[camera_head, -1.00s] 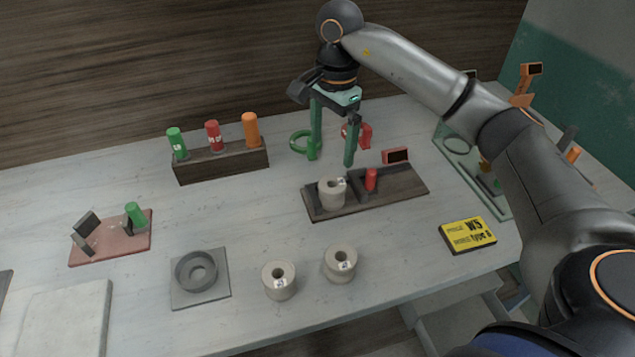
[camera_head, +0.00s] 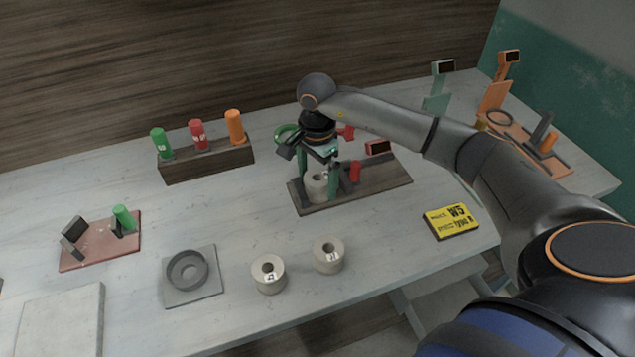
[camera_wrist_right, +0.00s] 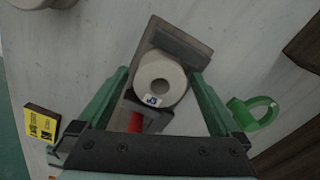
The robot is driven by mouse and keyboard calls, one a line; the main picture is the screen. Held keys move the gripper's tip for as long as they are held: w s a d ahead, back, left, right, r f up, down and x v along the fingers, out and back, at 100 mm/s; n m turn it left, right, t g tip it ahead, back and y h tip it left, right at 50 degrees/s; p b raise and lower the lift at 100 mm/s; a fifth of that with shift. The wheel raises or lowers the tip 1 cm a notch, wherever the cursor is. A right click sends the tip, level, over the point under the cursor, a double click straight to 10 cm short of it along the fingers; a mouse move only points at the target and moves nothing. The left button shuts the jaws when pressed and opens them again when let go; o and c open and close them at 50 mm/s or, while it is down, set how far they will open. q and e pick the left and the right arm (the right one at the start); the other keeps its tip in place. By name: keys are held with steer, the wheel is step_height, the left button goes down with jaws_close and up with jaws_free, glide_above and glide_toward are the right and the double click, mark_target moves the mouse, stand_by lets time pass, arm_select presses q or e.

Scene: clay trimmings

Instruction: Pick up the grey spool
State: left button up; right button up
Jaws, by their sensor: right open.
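A grey spool (camera_head: 315,188) sits upright at the left end of a dark wooden tray (camera_head: 386,182), partly hidden by my right gripper (camera_head: 319,180). In the right wrist view the spool (camera_wrist_right: 161,80) shows its round hole and a small label, between the two green fingers of the gripper (camera_wrist_right: 158,78). The fingers are open, one on each side of the spool, with gaps visible. Two similar spools stand near the table's front, one left (camera_head: 268,274) and one right (camera_head: 328,255). My left gripper is not in view.
A green ring-handled item (camera_wrist_right: 254,112) lies close by. A yellow sign (camera_head: 451,221) lies to the right, a grey round dish (camera_head: 187,270) to the left.

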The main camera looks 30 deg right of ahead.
steer(key=shift+f, duration=0.1)
jaws_close()
step_height(320, 180, up, 12)
steer(key=shift+p, duration=0.3)
stand_by(1.1)
